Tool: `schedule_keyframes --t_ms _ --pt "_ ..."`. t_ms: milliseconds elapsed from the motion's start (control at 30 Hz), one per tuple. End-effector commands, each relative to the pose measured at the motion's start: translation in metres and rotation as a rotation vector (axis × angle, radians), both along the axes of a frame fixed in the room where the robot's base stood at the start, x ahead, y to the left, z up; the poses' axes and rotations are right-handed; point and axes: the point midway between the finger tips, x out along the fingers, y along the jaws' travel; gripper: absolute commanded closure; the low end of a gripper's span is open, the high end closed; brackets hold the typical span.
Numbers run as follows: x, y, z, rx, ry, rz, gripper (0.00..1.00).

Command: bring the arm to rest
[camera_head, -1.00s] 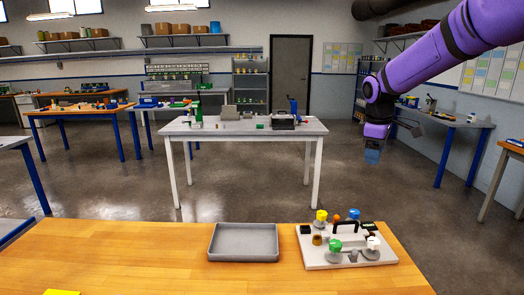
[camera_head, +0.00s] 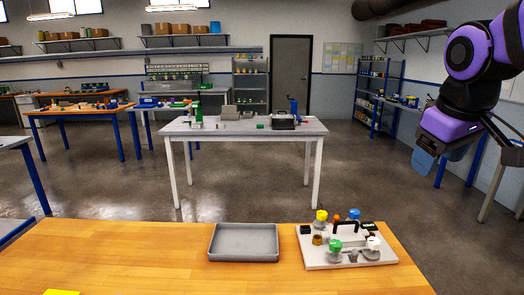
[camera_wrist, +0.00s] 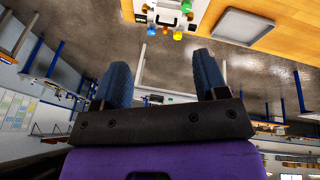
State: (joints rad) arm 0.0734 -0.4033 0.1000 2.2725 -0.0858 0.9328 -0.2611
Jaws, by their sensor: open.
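My gripper (camera_head: 438,166) is at the right of the head view, raised above and behind the wooden bench, touching nothing there. In the wrist view my gripper (camera_wrist: 160,82) shows two blue fingers spread wide apart with nothing held between them. That view is upside down, with the bench at the top. In the head view one finger partly hides the other.
The wooden bench (camera_head: 130,265) holds an empty grey tray (camera_head: 243,243) and a light board (camera_head: 318,261) with coloured knobs and a black handle. A white-legged table (camera_head: 240,128) stands beyond open floor. A shelf unit (camera_head: 378,90) is at the back right.

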Motion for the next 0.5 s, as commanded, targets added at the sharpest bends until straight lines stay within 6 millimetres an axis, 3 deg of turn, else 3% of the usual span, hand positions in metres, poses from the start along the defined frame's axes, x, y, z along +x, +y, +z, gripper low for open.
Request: schedule_keyframes --t_ms 300,500 --pt "-0.079 0.0 -0.012 0.126 -0.089 -0.171 0.33" --pt "-0.111 0.0 -0.025 0.198 -0.123 -0.248 0.33"
